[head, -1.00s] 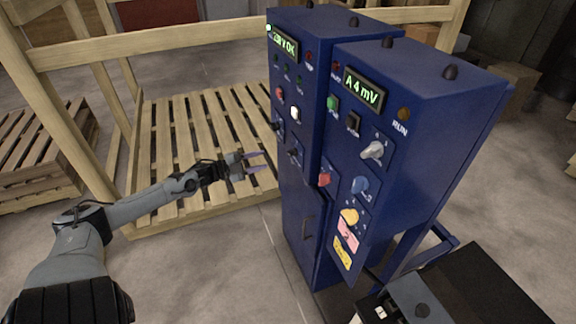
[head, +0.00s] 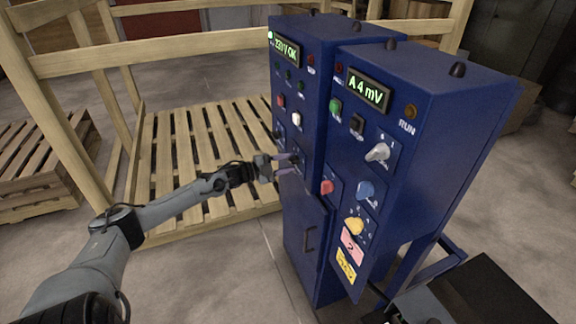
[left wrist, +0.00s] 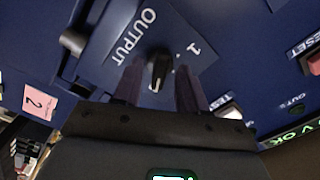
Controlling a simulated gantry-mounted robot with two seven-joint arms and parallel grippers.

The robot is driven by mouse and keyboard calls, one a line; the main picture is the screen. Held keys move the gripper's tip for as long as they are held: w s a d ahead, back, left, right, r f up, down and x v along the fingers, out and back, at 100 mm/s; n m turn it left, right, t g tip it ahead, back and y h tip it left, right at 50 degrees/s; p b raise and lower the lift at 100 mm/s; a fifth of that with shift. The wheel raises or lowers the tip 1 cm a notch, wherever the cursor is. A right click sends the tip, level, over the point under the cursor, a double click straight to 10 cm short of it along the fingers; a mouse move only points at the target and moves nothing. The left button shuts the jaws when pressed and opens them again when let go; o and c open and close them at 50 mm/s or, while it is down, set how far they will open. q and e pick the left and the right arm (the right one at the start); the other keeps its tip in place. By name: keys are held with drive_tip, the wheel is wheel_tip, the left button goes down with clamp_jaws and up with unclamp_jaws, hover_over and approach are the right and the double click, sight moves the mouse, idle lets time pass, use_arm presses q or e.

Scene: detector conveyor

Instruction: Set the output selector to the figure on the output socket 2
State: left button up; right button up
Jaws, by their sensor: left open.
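The output selector (left wrist: 158,72) is a black knob with a white pointer line on a blue plate marked OUTPUT. A figure 1 (left wrist: 195,48) shows on the plate; other figures are hidden. In the head view my gripper covers the selector. My left gripper (head: 294,165) is open at the left cabinet's front. In the left wrist view its fingers (left wrist: 160,88) stand on either side of the knob; I cannot tell whether they touch it. A pink label with a 2 (left wrist: 38,103) shows at the left of that view. My right gripper is not in view.
The blue right cabinet (head: 440,110) carries knobs, buttons and a pink label (head: 352,243). The left cabinet's display (head: 286,48) reads V OK. A dark handle-like part (left wrist: 72,42) lies near the selector. A wooden pallet (head: 185,150) lies behind my left arm.

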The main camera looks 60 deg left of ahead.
use_arm(q)
drive_tip(key=shift+w+d, duration=0.1)
drive_tip(key=shift+w, duration=0.35)
drive_tip(key=shift+c, duration=0.4)
